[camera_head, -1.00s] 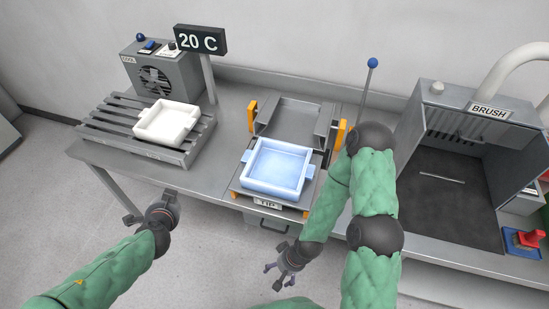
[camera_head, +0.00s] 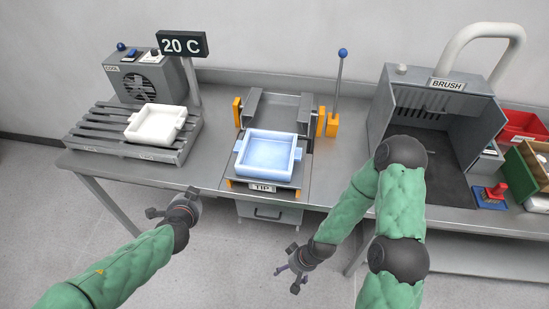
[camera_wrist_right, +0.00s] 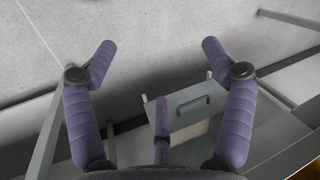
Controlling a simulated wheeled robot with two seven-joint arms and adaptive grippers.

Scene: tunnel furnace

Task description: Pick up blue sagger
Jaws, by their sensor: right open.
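The blue sagger (camera_head: 267,156) is a light blue square tray with side lugs. It sits upright on the platform of the grey TIP station (camera_head: 262,187) in the middle of the bench. My right gripper (camera_head: 291,272) is open and empty, in front of the bench and below the sagger, apart from it. In the right wrist view its purple fingers (camera_wrist_right: 160,65) are spread, with floor and a drawer handle beyond them and no sagger in sight. My left gripper (camera_head: 170,208) hangs in front of the bench to the left; its fingers are too unclear to judge.
A white sagger (camera_head: 155,124) rests on the slatted cooling rack (camera_head: 107,137) at left. Orange guards (camera_head: 321,121) and a blue-knobbed lever (camera_head: 338,90) stand by the tip station. The brush booth (camera_head: 433,110) is at right, with a red button (camera_head: 494,192) before it.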

